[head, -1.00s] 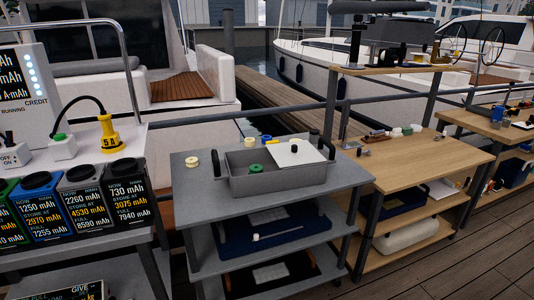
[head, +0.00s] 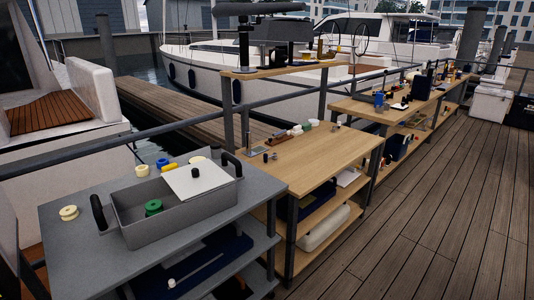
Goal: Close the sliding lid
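A grey open-topped box (head: 180,222) with black upright handles at its two ends sits on the grey table at the lower left. A white sliding lid (head: 196,180) with a dark knob covers the right part of the box. The left part is open and shows a green round item (head: 153,207) inside. Neither of my grippers is in view.
The grey table (head: 70,255) has a yellow-cream roll (head: 69,213) left of the box and more small items behind it. A wooden table (head: 330,150) stands to the right, with small items. Open deck planks (head: 440,210) lie at right.

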